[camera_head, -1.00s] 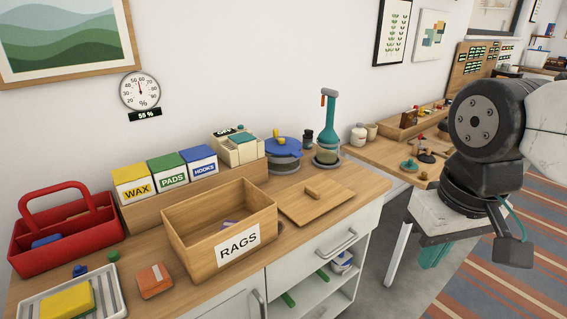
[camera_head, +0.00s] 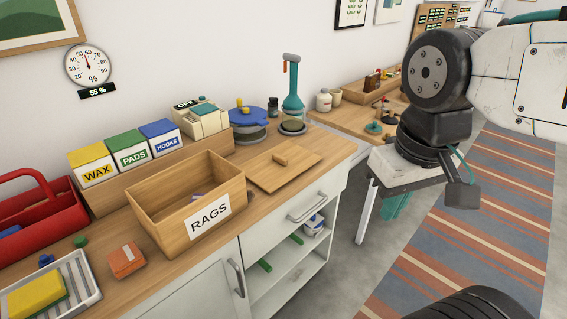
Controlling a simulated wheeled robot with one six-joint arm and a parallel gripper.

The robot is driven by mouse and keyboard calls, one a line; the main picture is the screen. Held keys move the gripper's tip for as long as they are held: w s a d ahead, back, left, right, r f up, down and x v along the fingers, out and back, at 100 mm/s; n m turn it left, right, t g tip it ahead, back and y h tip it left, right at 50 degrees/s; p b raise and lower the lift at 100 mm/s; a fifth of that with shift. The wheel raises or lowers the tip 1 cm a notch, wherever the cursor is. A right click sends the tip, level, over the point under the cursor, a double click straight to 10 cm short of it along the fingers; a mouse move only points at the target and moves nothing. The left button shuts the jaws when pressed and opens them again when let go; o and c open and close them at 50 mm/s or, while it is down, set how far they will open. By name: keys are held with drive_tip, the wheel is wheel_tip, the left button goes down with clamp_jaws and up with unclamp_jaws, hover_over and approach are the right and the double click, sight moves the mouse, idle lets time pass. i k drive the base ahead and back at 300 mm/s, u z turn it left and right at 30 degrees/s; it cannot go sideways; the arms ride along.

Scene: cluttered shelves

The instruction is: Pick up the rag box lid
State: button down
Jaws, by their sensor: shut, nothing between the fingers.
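A little of the contents shows inside the box. My gripper (camera_head: 394,212) hangs pointing down at the right, with teal fingers below a pale wrist block. It is shut and empty, well to the right of the lid and apart from it.
Behind the lid stand a blue-lidded pot (camera_head: 247,125) and a teal long-necked tool (camera_head: 292,95). WAX, PADS and HOOKS boxes (camera_head: 131,150) stand behind the RAGS box. A red caddy (camera_head: 45,220) is at left. A second table (camera_head: 345,120) stands beyond the counter.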

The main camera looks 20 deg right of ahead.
sight(271, 170)
drive_tip(key=u, duration=0.55)
drive_tip(key=k, duration=1.3)
drive_tip(key=i, duration=0.5)
drive_tip(key=z, duration=0.75)
drive_tip(key=i, duration=1.3)
drive_tip(key=u, duration=0.5)
